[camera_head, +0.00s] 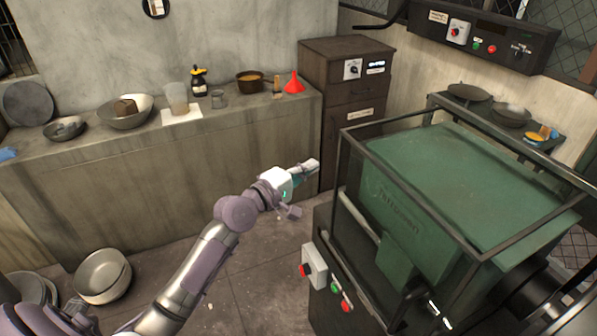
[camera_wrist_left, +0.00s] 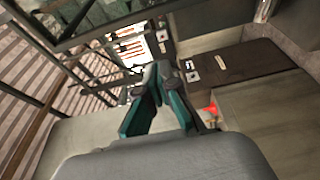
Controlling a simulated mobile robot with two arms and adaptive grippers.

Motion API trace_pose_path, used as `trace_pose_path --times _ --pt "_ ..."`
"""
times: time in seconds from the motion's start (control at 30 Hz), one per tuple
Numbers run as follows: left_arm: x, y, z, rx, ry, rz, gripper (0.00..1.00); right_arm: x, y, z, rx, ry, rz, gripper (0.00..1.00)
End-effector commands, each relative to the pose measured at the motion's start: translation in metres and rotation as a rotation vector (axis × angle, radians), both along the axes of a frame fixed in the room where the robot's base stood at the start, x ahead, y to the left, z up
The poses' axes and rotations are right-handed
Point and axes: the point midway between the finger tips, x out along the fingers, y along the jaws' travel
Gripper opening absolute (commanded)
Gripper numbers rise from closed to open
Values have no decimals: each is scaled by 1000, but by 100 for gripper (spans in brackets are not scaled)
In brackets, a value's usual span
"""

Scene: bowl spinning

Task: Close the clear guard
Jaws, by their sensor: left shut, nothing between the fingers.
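The clear guard (camera_head: 455,258) is a dark-framed see-through enclosure around a green machine (camera_head: 440,180) on the right in the head view. Its frame bars also cross the upper left of the left wrist view (camera_wrist_left: 105,35). I cannot tell from the frames how far the guard stands open. My left gripper (camera_head: 314,165) is shut and empty, just left of the guard's frame and in front of the dark cabinet. In the left wrist view its teal fingers (camera_wrist_left: 157,75) come together at the tips. My right gripper is not in view.
A dark cabinet (camera_head: 345,85) stands behind my left gripper. A long counter (camera_head: 150,165) with bowls, a bottle and a red funnel (camera_head: 293,83) runs along the back left. A switch box (camera_head: 314,265) sits at the machine's front left. Metal bowls (camera_head: 103,275) lie on the floor at lower left.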

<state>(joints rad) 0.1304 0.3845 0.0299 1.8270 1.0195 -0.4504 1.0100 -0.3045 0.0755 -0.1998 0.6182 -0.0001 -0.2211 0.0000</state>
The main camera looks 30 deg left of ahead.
Motion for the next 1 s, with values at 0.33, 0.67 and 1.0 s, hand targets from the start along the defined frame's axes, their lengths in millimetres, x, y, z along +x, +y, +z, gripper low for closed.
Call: trace_pose_path --times 0.33,0.67,1.0 --pt "22 -29 3 0 2 -1 0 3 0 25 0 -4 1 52" --pt "11 -44 -1 3 1 0 0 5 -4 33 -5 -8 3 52" --pt "11 -44 -1 3 1 1 0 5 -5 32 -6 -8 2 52"
